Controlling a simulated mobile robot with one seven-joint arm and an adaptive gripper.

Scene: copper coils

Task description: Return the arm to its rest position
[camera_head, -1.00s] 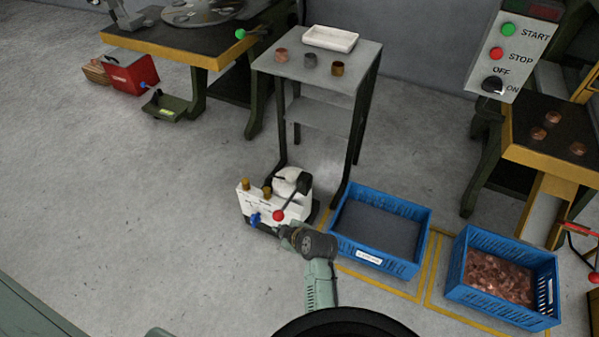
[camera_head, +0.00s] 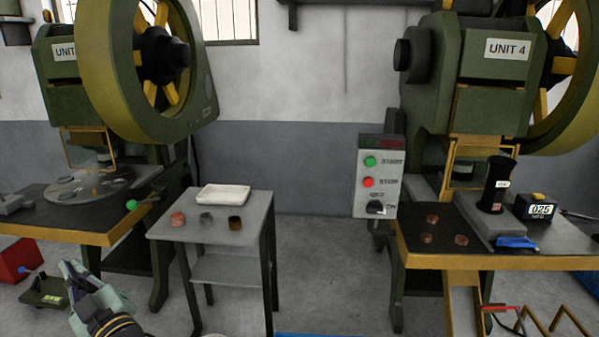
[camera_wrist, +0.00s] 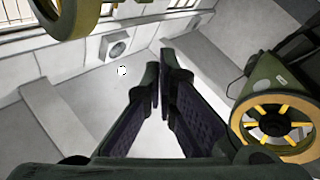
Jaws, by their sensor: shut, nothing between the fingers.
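My gripper (camera_head: 75,270) shows at the lower left of the head view, raised in front of the left press table. Its fingers point up. In the wrist view the two dark fingers (camera_wrist: 161,80) come together near their tips, with nothing held between them. The wrist camera looks at upper walls, windows and part of a press wheel (camera_wrist: 278,124). Most of my arm is out of the head view.
A grey stand (camera_head: 211,216) with a white tray (camera_head: 223,194) and three small coils is right of my gripper. A control box (camera_head: 376,176) and press table (camera_head: 499,258) with several coils stand at right. Floor between stand and right table is clear.

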